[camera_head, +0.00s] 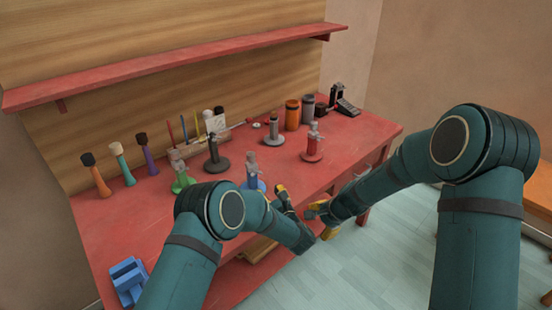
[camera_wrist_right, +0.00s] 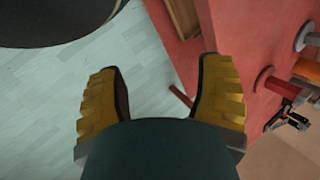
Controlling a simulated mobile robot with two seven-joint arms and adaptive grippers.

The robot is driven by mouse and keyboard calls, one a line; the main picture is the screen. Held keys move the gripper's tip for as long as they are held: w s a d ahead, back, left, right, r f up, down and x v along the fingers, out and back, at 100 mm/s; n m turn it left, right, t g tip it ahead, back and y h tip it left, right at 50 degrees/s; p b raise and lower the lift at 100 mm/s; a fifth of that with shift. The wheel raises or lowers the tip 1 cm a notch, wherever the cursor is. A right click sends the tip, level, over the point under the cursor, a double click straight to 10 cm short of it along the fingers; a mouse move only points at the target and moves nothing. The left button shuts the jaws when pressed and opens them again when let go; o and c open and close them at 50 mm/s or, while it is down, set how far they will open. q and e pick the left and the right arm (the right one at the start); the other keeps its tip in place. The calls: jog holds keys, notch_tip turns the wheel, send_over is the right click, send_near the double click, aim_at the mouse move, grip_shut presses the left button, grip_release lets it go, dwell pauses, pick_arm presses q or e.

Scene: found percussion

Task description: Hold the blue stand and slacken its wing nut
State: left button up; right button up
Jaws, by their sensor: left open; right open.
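The blue stand (camera_head: 253,180) is on the red bench near its front edge in the head view, with a grey piece at its top. My left arm hides its lower part, and its wing nut is too small to make out clearly. My left gripper (camera_head: 288,198) is open and empty just right of the blue stand, by the bench's front edge. My right gripper (camera_head: 320,219) is open and empty in front of the bench edge, further right. In the right wrist view its yellow-padded fingers (camera_wrist_right: 160,88) are wide apart with only floor and bench beyond.
On the bench (camera_head: 365,135) stand a red stand (camera_head: 312,148), a dark grey stand (camera_head: 215,155), a green stand (camera_head: 181,177) and a lighter grey stand (camera_head: 273,130). A blue block (camera_head: 128,280) sits front left. A shelf (camera_head: 180,63) hangs above.

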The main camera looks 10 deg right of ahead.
jog(key=w+a+r+m+t+y, duration=0.2)
jog(key=w+a+r+m, duration=0.1)
jog(key=w+r+m, duration=0.3)
jog(key=m+t+y, duration=0.3)
jog(key=m+t, duration=0.1)
jog(key=m, duration=0.4)
send_near(252, 154)
jog(key=x, duration=1)
jog(key=shift+w+a+f, duration=0.15)
jog(key=shift+w+a, duration=0.1)
jog(key=shift+a, duration=0.05)
grip_shut()
